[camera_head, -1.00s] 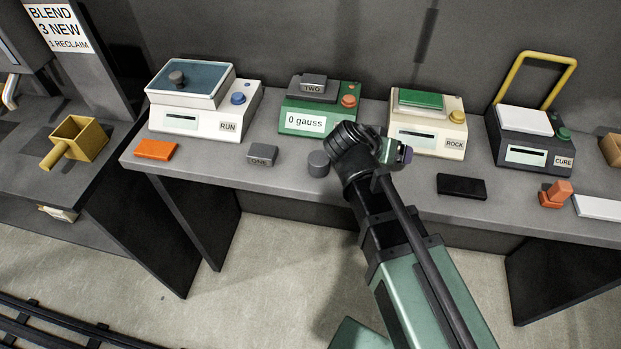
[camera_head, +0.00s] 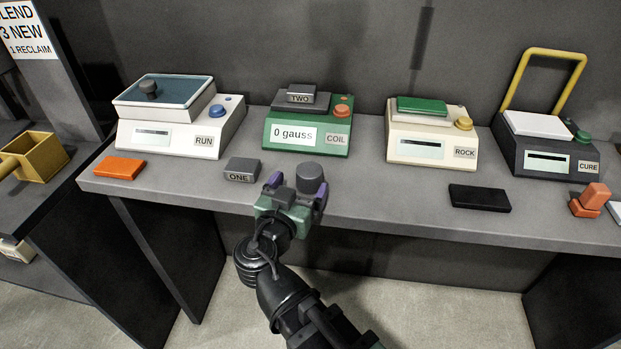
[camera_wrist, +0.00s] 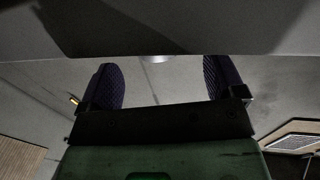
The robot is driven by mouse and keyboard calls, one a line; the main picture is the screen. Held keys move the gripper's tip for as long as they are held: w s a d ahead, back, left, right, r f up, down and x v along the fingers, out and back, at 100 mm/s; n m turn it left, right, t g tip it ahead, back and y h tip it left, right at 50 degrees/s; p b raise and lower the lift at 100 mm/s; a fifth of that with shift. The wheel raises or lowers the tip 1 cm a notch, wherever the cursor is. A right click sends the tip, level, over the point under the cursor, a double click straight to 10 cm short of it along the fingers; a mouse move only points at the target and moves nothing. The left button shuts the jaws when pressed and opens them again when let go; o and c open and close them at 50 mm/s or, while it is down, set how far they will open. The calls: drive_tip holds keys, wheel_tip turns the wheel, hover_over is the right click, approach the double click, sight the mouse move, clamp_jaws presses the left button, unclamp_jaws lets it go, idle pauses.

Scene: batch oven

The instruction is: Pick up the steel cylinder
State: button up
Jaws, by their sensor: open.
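The steel cylinder (camera_head: 310,177), short and dark grey, stands upright near the front edge of the bench in the head view. My gripper (camera_head: 297,188) is open, with two purple fingertips pointing at the bench. The cylinder shows between and slightly beyond the fingertips, nearer the right one; I cannot tell whether they touch. In the wrist view my gripper (camera_wrist: 163,82) is spread with nothing clamped. A small pale rounded shape lies at the grey edge between the fingers there; I cannot tell whether it is the cylinder.
The block ONE (camera_head: 242,170) lies close left of my gripper. The COIL machine (camera_head: 307,135), reading 0 gauss, stands behind the cylinder with block TWO (camera_head: 301,94) on top. An orange block (camera_head: 119,168) lies left and a black slab (camera_head: 480,198) right. A similar dark cylinder (camera_head: 148,88) sits on the RUN machine.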

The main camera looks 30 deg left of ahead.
sight(308, 171)
drive_tip(key=x, duration=0.5)
drive_tip(key=shift+w+f, duration=0.1)
drive_tip(key=shift+w, duration=0.2)
drive_tip(key=c, duration=1.6)
drive_tip(key=shift+s, duration=0.1)
drive_tip(key=shift+s+r, duration=0.15)
drive_tip(key=shift+r, duration=0.2)
drive_tip(key=s+d+r+p, duration=0.3)
drive_tip(key=s+r+p, duration=0.45)
drive_tip(key=s, duration=0.45)
wheel_tip(308, 171, up, 8)
drive_tip(key=s+p, duration=0.1)
drive_tip(key=p, duration=0.7)
